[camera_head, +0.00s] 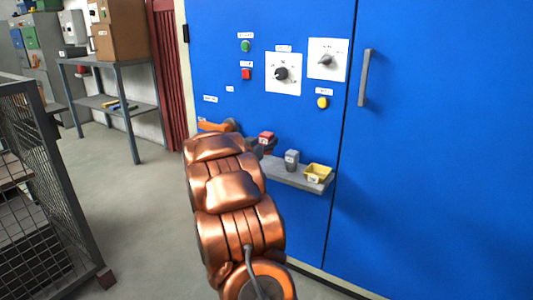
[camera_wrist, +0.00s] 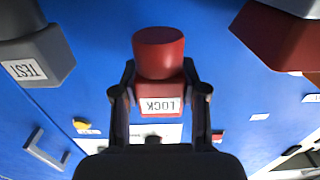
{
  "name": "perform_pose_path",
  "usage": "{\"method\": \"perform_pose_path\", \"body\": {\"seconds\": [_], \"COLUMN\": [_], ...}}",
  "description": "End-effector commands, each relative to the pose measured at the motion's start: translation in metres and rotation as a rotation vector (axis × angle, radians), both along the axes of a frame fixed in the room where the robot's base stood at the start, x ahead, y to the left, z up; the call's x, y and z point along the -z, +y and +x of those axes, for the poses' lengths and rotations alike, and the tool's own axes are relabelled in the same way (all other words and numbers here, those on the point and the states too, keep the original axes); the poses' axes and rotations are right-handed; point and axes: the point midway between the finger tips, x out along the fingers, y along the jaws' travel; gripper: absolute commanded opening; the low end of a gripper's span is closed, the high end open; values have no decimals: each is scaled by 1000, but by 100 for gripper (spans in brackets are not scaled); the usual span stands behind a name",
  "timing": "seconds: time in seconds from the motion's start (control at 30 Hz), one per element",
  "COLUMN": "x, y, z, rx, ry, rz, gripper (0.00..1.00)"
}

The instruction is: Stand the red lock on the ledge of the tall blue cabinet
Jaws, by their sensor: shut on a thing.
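The red lock (camera_head: 266,137) is in my gripper (camera_head: 262,146) at the left part of the ledge. In the wrist view the lock (camera_wrist: 160,58) has a round red top and a white LOCK label that reads upside down. My gripper (camera_wrist: 160,88) is shut on it, with a dark finger on each side. The grey ledge (camera_head: 278,177) juts from the tall blue cabinet (camera_head: 425,170). My arm hides the ledge's left end. I cannot tell whether the lock touches the ledge.
A grey TEST piece (camera_head: 291,160) stands on the ledge right of the lock, also in the wrist view (camera_wrist: 45,58). Knobs and buttons are above. A mesh cart (camera_head: 50,200) stands at left.

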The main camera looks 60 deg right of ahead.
Motion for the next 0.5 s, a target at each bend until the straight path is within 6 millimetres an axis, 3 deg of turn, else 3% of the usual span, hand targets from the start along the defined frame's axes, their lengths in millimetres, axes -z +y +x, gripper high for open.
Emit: {"method": "perform_pose_path", "body": {"seconds": [0.2,0.5], "x": [32,35], "y": [0,0], "z": [-1,-1], "rx": [1,1], "ry": [2,-1], "rz": [-2,-1], "gripper": [6,6]}}
